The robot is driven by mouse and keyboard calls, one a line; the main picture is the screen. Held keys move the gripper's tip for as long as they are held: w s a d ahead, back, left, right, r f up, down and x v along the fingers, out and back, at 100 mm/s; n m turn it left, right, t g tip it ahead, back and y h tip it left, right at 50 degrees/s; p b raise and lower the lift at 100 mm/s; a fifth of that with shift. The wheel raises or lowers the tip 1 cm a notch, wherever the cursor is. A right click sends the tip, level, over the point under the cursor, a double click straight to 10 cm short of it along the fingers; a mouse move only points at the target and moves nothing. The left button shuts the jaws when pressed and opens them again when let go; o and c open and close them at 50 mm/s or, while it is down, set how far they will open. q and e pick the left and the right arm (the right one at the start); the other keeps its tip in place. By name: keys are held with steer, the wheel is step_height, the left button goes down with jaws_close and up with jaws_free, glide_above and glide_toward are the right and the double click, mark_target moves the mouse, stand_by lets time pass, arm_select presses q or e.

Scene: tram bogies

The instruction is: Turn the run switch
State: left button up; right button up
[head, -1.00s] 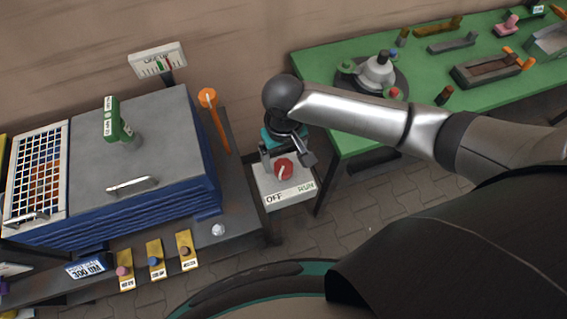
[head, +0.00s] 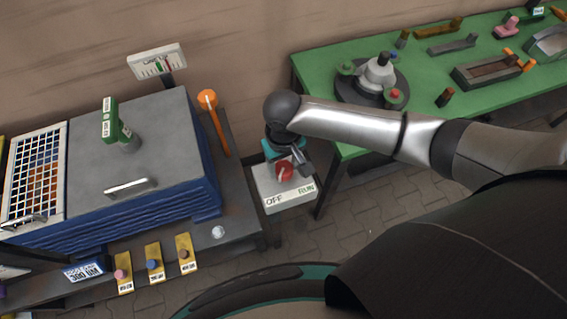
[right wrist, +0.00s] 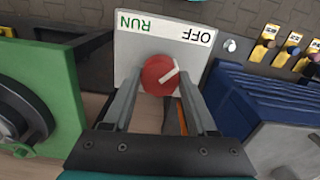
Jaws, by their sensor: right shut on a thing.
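The run switch is a red round knob (head: 285,171) with a white pointer line, on a pale box (head: 271,196) marked OFF on the left and RUN on the right in the head view. My right gripper (head: 288,163) is over the box, its fingers down at the knob. In the right wrist view the two fingers (right wrist: 160,84) stand on either side of the knob (right wrist: 158,74) and are shut on it. The labels appear upside down there, and the pointer slants towards the OFF side. My left gripper is not in view.
A green table (head: 320,76) with several parts stands right of the box. On the left are a grey-topped blue unit (head: 165,140), an orange-knobbed lever (head: 214,125) and several yellow button plates (head: 153,262). Paved floor is open in front of the switch box.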

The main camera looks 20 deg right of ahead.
steer(key=c, duration=0.6)
steer(key=shift+c, duration=0.2)
steer(key=shift+r, duration=0.1)
steer(key=n+p, duration=0.2)
steer(key=shift+r+p, duration=0.1)
steer(key=shift+p, duration=0.25)
steer(key=n+p, duration=0.3)
steer(key=shift+n, duration=0.3)
steer(key=n+p, duration=0.1)
steer(key=n, duration=0.1)
steer(key=shift+n, duration=0.4)
steer(key=n+p, duration=0.1)
steer(key=n, duration=0.1)
steer(key=shift+n, duration=0.4)
steer(key=n+p, duration=0.1)
steer(key=n, duration=0.3)
steer(key=shift+n, duration=0.3)
